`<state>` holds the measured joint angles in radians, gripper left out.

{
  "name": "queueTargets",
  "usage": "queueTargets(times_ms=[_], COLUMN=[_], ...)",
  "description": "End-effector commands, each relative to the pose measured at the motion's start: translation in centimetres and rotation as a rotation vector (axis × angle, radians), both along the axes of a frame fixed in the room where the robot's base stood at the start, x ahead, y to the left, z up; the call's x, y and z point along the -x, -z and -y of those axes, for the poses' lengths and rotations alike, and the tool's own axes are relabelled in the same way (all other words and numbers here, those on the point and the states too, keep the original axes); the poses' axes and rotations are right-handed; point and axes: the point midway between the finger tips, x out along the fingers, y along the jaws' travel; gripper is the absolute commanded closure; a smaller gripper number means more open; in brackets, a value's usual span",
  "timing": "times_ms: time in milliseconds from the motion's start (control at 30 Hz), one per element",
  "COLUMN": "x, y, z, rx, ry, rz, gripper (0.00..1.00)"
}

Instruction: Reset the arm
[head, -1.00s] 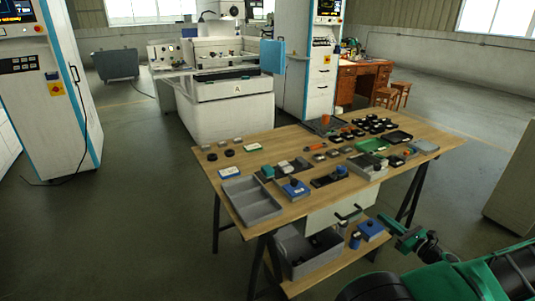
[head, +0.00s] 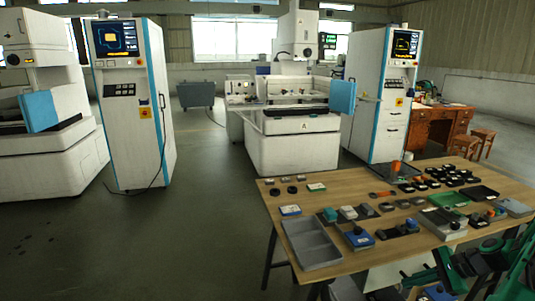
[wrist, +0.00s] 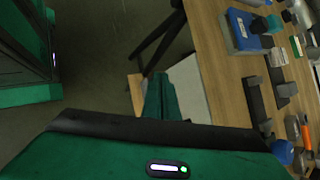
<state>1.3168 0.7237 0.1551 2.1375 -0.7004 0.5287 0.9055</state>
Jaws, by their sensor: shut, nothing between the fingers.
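My green arm shows at the lower right of the head view, partly cut off by the frame edge. My gripper (head: 418,281) is at the front side of the wooden table (head: 345,238), low beside its edge. In the wrist view my gripper (wrist: 166,97) has its green fingers together with nothing visible between them. It points past the table edge toward a pale panel under the tabletop. The exact gap between gripper and table cannot be told.
The table holds a grey divided tray (head: 313,243), a blue block (head: 358,238), a green tray (head: 447,197) and several small dark parts. White machines (head: 295,140) and a control cabinet (head: 133,110) stand behind. The floor left of the table is clear.

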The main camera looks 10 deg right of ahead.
Motion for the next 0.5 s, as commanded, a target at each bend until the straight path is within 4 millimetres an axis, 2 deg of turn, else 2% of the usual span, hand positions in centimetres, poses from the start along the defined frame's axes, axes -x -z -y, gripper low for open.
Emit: queueTargets(times_ms=[267,500], x=[1.7,4.1], y=[-5.1,-10.0], z=[-4.5,-7.8], rx=[0.246,0.428], ry=[-0.323,-0.562], rz=[-0.103,-0.161], gripper=[1.0,1.0])
